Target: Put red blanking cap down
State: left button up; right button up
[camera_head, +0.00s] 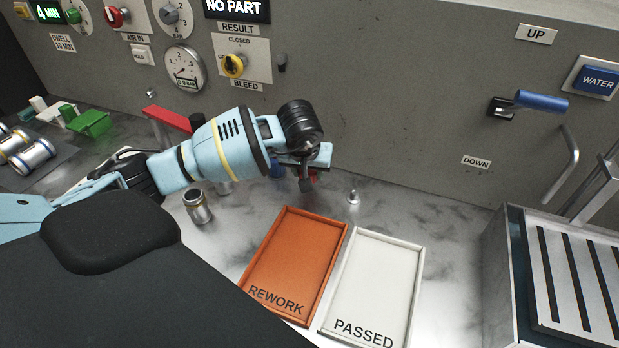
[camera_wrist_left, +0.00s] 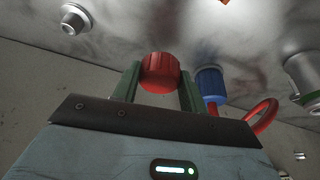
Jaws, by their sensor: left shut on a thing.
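The red blanking cap (camera_wrist_left: 160,72) is round with a ribbed side, and it sits between the two green fingers of my left gripper (camera_wrist_left: 158,84) in the left wrist view. The fingers are shut on it. In the head view my left gripper (camera_head: 306,182) points down over the metal bench top, behind the orange tray, and its own parts mostly hide the cap. I cannot tell whether the cap touches the bench. My right gripper is not in view.
A blue fitting (camera_wrist_left: 210,84) and red hose (camera_wrist_left: 262,118) are beside the gripper. A small metal fitting (camera_head: 353,197) stands to its right. The orange REWORK tray (camera_head: 338,246) and white PASSED tray (camera_head: 417,268) are empty. A metal cylinder (camera_head: 197,207) stands left.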

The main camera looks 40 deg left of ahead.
aim_at(309, 174)
pick_arm(q)
jog(key=shift+w, duration=0.2)
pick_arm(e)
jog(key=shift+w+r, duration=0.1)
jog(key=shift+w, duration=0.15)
pick_arm(q)
jog(key=shift+w+a, duration=0.1)
jog(key=shift+w, duration=0.15)
notch_tip(309, 174, down, 4)
jog(key=shift+r, duration=0.2)
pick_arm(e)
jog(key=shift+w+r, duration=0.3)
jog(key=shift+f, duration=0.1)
pick_arm(q)
jog(key=o, duration=1.1)
jog(key=shift+f, duration=0.1)
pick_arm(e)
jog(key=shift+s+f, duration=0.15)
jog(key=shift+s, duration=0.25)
